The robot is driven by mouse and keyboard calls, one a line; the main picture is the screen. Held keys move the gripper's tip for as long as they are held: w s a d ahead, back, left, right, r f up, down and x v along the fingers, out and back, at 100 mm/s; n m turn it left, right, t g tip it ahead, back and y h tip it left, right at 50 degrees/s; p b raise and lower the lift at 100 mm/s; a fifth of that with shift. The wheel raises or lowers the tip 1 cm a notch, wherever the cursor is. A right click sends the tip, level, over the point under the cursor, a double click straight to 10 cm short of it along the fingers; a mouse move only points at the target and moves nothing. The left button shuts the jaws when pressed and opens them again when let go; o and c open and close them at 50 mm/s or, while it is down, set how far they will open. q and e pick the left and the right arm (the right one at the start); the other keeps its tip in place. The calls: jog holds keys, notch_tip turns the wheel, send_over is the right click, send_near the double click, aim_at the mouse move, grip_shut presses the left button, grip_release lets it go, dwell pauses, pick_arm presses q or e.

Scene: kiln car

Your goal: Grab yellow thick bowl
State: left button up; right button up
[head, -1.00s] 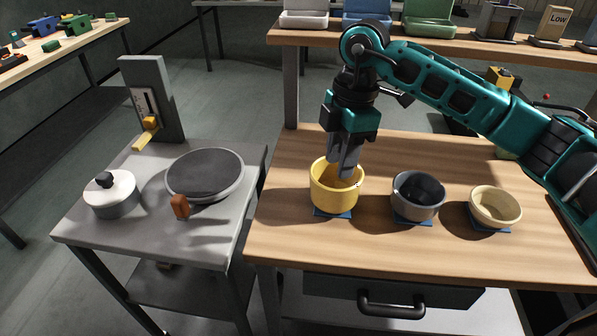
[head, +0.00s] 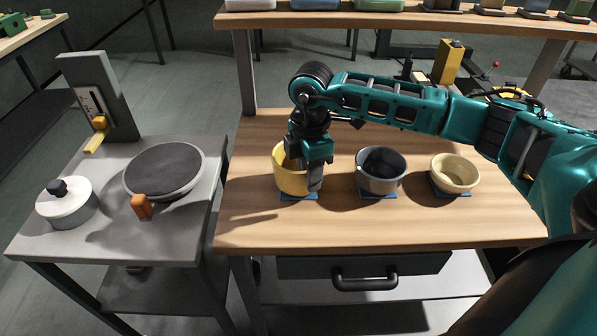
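The yellow thick bowl (head: 286,184) stands upright on a blue mat (head: 298,197) at the left of the wooden table. My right gripper (head: 312,180) points down at the bowl's right side. One finger shows outside the wall, in front of its right part. The other finger is mostly hidden by the gripper body and bowl, so whether the fingers press on the wall cannot be told. My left gripper is out of view.
A dark grey bowl (head: 381,183) and a cream bowl (head: 454,183) stand to the right on blue mats. The wooden table's (head: 380,225) front strip is clear. At left, a grey table (head: 150,242) holds a lidded pot (head: 67,212) and a round dark plate (head: 163,170).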

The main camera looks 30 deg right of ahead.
jog(key=shift+f, duration=0.7)
jog(key=shift+c, duration=0.5)
grip_shut()
jog(key=shift+w+r, duration=0.1)
